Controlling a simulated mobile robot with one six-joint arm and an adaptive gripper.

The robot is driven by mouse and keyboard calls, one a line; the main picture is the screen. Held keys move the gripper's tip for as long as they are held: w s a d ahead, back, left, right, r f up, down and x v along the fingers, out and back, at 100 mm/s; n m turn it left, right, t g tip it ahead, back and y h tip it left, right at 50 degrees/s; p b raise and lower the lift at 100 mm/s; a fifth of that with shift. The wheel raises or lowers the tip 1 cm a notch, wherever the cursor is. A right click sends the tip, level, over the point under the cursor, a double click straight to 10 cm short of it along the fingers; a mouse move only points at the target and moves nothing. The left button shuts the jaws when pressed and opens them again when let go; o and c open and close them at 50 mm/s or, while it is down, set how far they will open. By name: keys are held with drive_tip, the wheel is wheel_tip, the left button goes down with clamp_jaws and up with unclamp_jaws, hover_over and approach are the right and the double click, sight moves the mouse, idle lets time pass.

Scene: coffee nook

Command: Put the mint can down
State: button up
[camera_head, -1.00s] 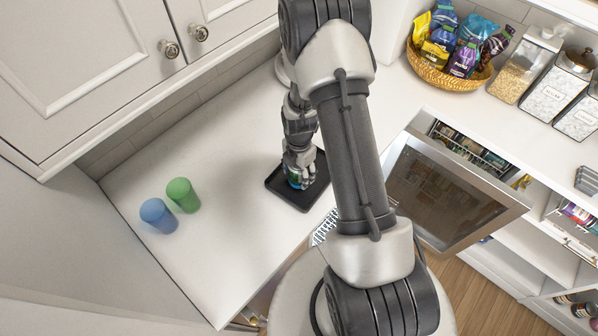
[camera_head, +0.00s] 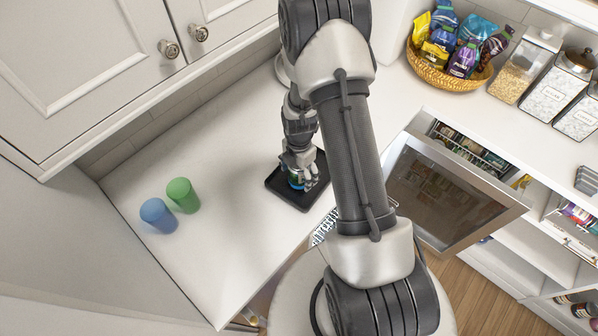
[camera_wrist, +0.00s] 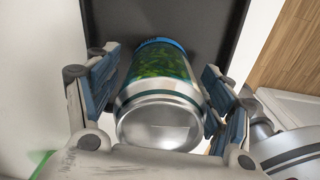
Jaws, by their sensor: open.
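The mint can (camera_wrist: 160,85), silver with a green and blue band, stands on the black tray (camera_wrist: 225,15) in the wrist view. In the head view the can (camera_head: 295,182) is mostly hidden behind my gripper (camera_head: 300,178), and the black tray (camera_head: 290,202) lies on the counter under it. My gripper also shows in the wrist view (camera_wrist: 162,100). Its fingers are open on both sides of the can, with a gap visible at the right side; contact on the left is hard to tell.
A blue cylinder (camera_head: 158,215) and a green cylinder (camera_head: 183,195) stand on the white counter (camera_head: 215,245) to the left, which is otherwise clear. A basket of snack bags (camera_head: 450,62) and several canisters (camera_head: 525,70) stand at the back right. An open appliance door (camera_head: 440,190) hangs at right.

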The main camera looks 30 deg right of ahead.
wheel_tip(320, 180, up, 12)
drive_tip(key=shift+f+p, duration=0.1)
drive_tip(key=shift+p, duration=0.25)
drive_tip(key=s+a+r+m+t, duration=0.1)
drive_tip(key=s+a+r+m, duration=0.25)
drive_tip(key=r, duration=0.45)
drive_tip(key=s+a+r+m+t, duration=0.1)
drive_tip(key=s+a+r+m, duration=0.15)
drive_tip(key=r+m, duration=0.35)
drive_tip(key=s+a+r+m+t, duration=0.15)
drive_tip(key=s+r+m, duration=0.25)
drive_tip(key=r, duration=0.5)
drive_tip(key=s+a+r+m+t, duration=0.1)
drive_tip(key=s+a+r+m, duration=0.1)
drive_tip(key=s+r+m, duration=0.2)
drive_tip(key=s+m, duration=0.3)
drive_tip(key=s, duration=0.2)
drive_tip(key=shift+s+a+m, duration=0.2)
drive_tip(key=shift+a+m, duration=0.15)
drive_tip(key=shift+a, duration=0.05)
drive_tip(key=shift+f, duration=0.1)
